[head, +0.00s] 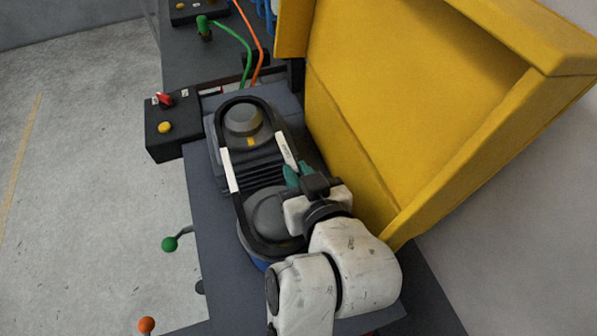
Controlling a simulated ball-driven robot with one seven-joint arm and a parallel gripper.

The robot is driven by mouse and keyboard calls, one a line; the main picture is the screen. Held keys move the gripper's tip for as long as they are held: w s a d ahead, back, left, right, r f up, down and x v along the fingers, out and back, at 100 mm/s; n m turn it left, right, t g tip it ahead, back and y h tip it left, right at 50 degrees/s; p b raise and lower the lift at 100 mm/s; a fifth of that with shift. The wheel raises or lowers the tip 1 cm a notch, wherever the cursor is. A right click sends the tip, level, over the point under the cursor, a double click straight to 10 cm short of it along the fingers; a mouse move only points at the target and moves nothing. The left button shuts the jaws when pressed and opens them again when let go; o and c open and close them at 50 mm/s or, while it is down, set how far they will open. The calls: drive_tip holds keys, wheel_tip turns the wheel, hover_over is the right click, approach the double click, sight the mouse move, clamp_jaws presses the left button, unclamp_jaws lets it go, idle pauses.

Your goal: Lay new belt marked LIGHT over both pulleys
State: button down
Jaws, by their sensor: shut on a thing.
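A black belt (222,131) forms a long loop in the head view, with a white label on each side; the lettering is too small to read. It runs around the far grey pulley (243,118) and the near grey pulley (266,214). I cannot tell whether it is seated on them or just above. My gripper (291,177), with green fingertips, is shut on the belt's right side, just below the right label. My white wrist hides part of the near pulley and the belt's lower right.
A large yellow cover (405,90) stands open close on the right. A black control box (172,127) with a red switch and yellow button is at left. Green (170,244) and orange (147,325) knobs stick out at lower left. Open floor lies farther left.

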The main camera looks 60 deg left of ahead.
drive_tip(key=shift+f, duration=0.25)
drive_tip(key=c, duration=1)
unclamp_jaws()
drive_tip(key=shift+f, duration=0.15)
drive_tip(key=shift+s+f, duration=0.1)
drive_tip(key=r, duration=0.5)
drive_tip(key=shift+s+d+b, duration=0.25)
drive_tip(key=shift+s+b, duration=0.05)
drive_tip(key=s+r, duration=0.1)
drive_tip(key=d+r, duration=0.1)
drive_tip(key=r, duration=0.1)
drive_tip(key=s+d+r, duration=0.1)
drive_tip(key=shift+s+d+r, duration=0.2)
drive_tip(key=shift+s+r, duration=0.05)
drive_tip(key=shift+s, duration=0.1)
drive_tip(key=s+d+r+p, duration=0.1)
drive_tip(key=s+d+p, duration=0.1)
drive_tip(key=p, duration=0.1)
drive_tip(key=s+d+r+p, duration=0.2)
drive_tip(key=p, duration=0.2)
drive_tip(key=s+d+r+p, duration=0.1)
drive_tip(key=s+d+p, duration=0.1)
drive_tip(key=s+p, duration=0.1)
drive_tip(key=shift+s+r+p, duration=0.1)
drive_tip(key=shift+r+p, duration=0.15)
drive_tip(key=shift+p, duration=0.35)
